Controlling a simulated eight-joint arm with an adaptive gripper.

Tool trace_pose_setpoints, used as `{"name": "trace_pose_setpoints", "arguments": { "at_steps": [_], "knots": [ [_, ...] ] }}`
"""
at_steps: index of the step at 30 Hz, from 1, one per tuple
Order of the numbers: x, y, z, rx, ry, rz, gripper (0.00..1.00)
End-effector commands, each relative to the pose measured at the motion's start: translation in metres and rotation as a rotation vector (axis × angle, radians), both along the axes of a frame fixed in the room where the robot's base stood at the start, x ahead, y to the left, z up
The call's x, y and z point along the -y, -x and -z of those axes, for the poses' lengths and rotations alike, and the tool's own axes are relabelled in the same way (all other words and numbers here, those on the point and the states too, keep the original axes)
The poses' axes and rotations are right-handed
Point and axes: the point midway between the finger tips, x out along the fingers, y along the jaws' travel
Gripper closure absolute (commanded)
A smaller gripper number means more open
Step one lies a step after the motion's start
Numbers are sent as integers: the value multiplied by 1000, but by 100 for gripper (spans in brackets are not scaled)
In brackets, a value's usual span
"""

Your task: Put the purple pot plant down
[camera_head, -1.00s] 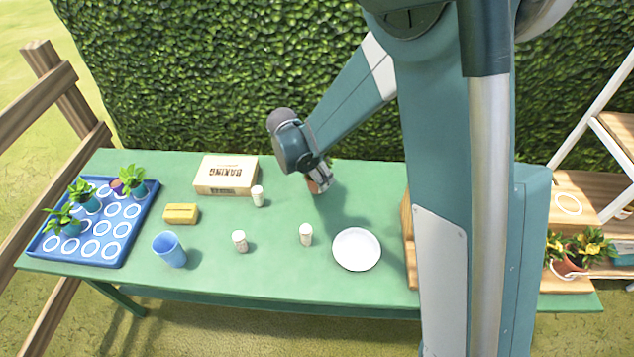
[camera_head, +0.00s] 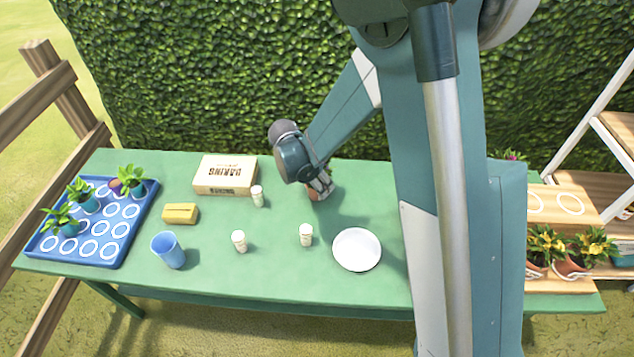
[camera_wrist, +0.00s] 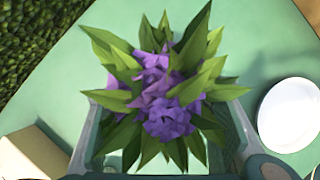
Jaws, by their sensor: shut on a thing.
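The purple pot plant (camera_wrist: 165,95) fills the middle of the wrist view, with purple blooms and green leaves seen from above. My gripper (camera_head: 319,188) is shut on it, with a finger at each side of the plant. In the head view a bit of the terracotta pot (camera_head: 314,194) shows at my gripper, over the back middle of the green table (camera_head: 225,215). The flowers are hidden there by my arm. I cannot tell whether the pot touches the table.
A white plate (camera_head: 357,249) lies to the front right. A cardboard box (camera_head: 225,175), yellow block (camera_head: 181,213), blue cup (camera_head: 169,249) and small white jars (camera_head: 306,235) stand around. A blue tray (camera_head: 112,258) with potted plants is at left. Yellow-flowered pots (camera_head: 571,262) stand on the wooden stand at right.

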Motion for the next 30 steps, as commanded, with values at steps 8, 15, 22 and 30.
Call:
{"name": "trace_pose_setpoints", "arguments": {
  "at_steps": [8,15,22,30],
  "knots": [
    [0,0,0,0,0,0,34],
    [0,0,-1,0,0,0,34],
    [-2,2,-10,0,0,0,34],
    [-11,11,-40,-1,1,-2,34]
  ]
}}
